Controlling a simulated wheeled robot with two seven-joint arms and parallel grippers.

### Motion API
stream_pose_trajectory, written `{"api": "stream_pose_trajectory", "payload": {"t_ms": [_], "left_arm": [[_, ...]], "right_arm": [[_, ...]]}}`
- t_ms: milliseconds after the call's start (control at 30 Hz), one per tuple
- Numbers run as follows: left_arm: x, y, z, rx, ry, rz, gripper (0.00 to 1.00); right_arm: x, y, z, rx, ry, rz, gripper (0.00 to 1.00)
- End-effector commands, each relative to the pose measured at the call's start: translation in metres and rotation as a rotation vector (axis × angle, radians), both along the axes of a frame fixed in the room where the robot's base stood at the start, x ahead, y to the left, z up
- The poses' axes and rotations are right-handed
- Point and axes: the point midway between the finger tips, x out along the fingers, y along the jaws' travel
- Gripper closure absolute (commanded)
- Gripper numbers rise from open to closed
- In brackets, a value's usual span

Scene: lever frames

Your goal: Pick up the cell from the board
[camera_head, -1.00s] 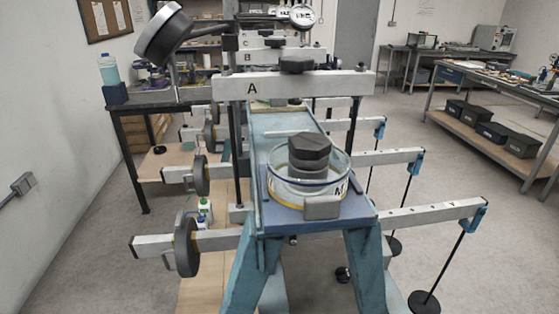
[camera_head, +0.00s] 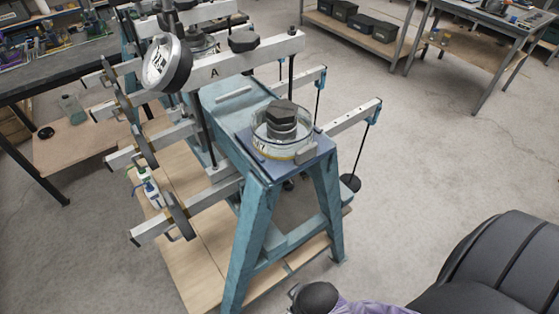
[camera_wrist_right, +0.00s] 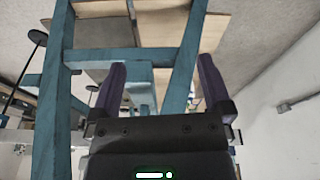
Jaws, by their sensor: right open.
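The cell (camera_head: 270,147) is a clear round dish with a dark hexagonal knob (camera_head: 282,112) on top. It stands upright on the blue board (camera_head: 320,152) at the near end of the teal lever frame in the head view. My right gripper (camera_wrist_right: 160,82) shows two purple fingers spread apart with nothing held between them. In the wrist view the teal legs of the frame are beyond the fingers, and I cannot make out the cell. My right arm (camera_head: 490,270) enters the head view at the lower right, below and apart from the cell. My left gripper is not in view.
A dial gauge (camera_head: 166,62) and a crossbeam marked A (camera_head: 230,68) stand behind the cell. A lever beam (camera_head: 352,117) sticks out to its right. Weighted beams and a bottle (camera_head: 150,190) are at the left. The floor to the right is clear.

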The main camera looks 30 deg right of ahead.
Motion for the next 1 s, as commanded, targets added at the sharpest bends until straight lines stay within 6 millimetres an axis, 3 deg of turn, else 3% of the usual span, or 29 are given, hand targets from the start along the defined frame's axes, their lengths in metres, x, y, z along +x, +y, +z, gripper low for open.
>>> {"api": "stream_pose_trajectory", "payload": {"t_ms": [33, 267, 400, 500, 600, 733, 1000], "left_arm": [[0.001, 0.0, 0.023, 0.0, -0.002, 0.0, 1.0], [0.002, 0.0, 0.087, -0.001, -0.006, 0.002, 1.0], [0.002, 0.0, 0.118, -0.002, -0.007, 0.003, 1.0], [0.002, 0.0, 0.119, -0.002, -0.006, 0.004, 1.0], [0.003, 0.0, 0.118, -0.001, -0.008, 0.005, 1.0], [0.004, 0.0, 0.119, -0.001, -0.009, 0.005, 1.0], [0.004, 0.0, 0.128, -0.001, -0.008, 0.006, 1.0]], "right_arm": [[0.007, 0.001, 0.038, -0.001, -0.017, -0.005, 0.0], [0.043, -0.001, 0.181, -0.062, -0.104, -0.123, 0.0], [0.094, -0.013, 0.266, -0.201, -0.279, -0.445, 0.0], [0.135, -0.02, 0.301, -0.298, -0.498, -0.707, 0.0], [0.167, -0.022, 0.334, -0.342, -0.732, -0.89, 0.0], [0.188, -0.023, 0.363, -0.352, -0.936, -1.006, 0.0], [0.214, -0.058, 0.351, -0.354, -0.966, -1.019, 0.0]]}}
